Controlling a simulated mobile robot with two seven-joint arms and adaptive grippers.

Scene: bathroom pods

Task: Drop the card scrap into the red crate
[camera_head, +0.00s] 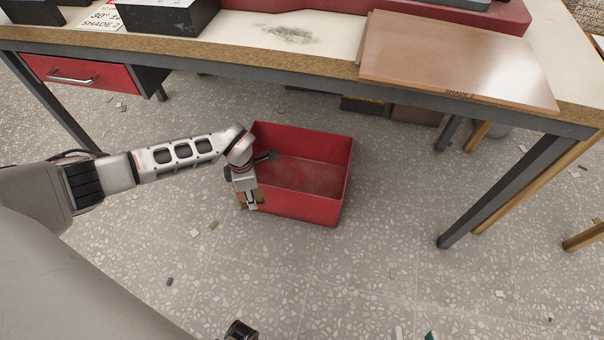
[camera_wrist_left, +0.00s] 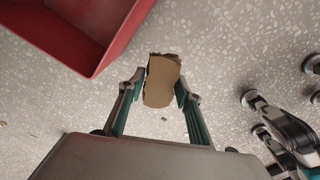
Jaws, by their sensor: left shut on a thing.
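The red crate (camera_head: 345,200) stands open on the floor under the bench, and its corner and wall show at the upper left in the left wrist view (camera_wrist_left: 92,62). My left gripper (camera_head: 251,203) is at the crate's near left corner in the head view. It is shut on the brown card scrap (camera_wrist_left: 161,82), which sits between both fingers in the left wrist view. There the scrap appears over bare floor, beside the crate and apart from its wall. The head view mostly hides the scrap behind the gripper. My right gripper (camera_head: 415,334) barely shows at the bottom edge, so its opening is unclear.
The bench (camera_head: 330,66) spans the space behind the crate, with a brown board (camera_head: 455,60) on top and a red drawer (camera_head: 80,73) at left. A dark table leg (camera_head: 500,190) stands right of the crate. Small scraps lie on the speckled floor.

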